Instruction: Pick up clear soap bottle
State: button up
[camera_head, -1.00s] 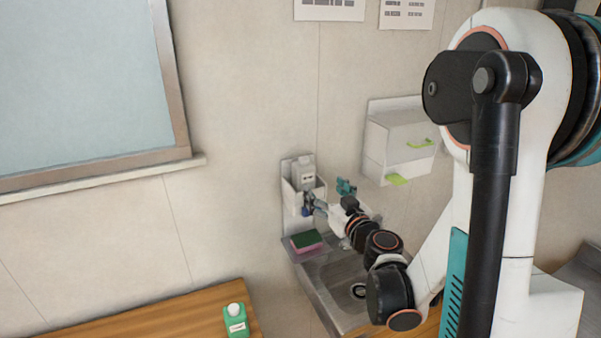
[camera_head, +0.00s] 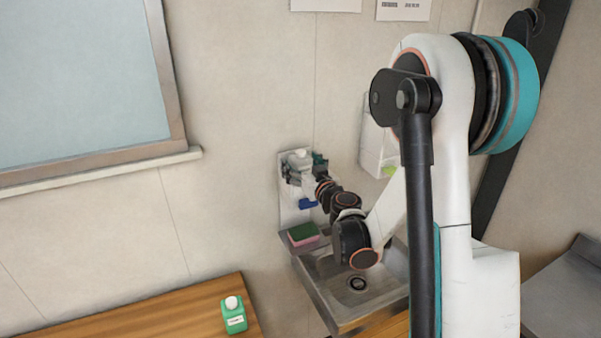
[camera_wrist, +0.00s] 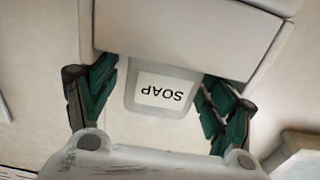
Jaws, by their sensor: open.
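The clear soap bottle (camera_wrist: 160,112) has a pale see-through body and a white label reading SOAP, upside down in the wrist view. It sits against a pale wall holder, whose front panel (camera_wrist: 185,35) covers part of it in that view. My gripper (camera_wrist: 158,100) is open, with one green-and-black finger on each side of the bottle. A gap shows left of the bottle; the right finger is closer to it. In the head view my gripper (camera_head: 305,176) is at the wall holder (camera_head: 287,200) and hides most of the bottle.
Below the holder is a metal sink (camera_head: 335,290) with a green-and-pink sponge (camera_head: 303,234) on its back-left corner. A green bottle with a white cap (camera_head: 234,318) stands on the wooden counter (camera_head: 150,325). A white wall box (camera_head: 376,140) hangs right of the holder.

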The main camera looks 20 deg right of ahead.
jog(key=shift+w, duration=0.2)
jog(key=shift+c, duration=0.2)
jog(key=c, duration=1)
jog(key=shift+r, duration=0.1)
notch_tip(320, 180, up, 20)
jog(key=p, duration=0.3)
jog(key=shift+p, duration=0.3)
jog(key=shift+s, duration=0.15)
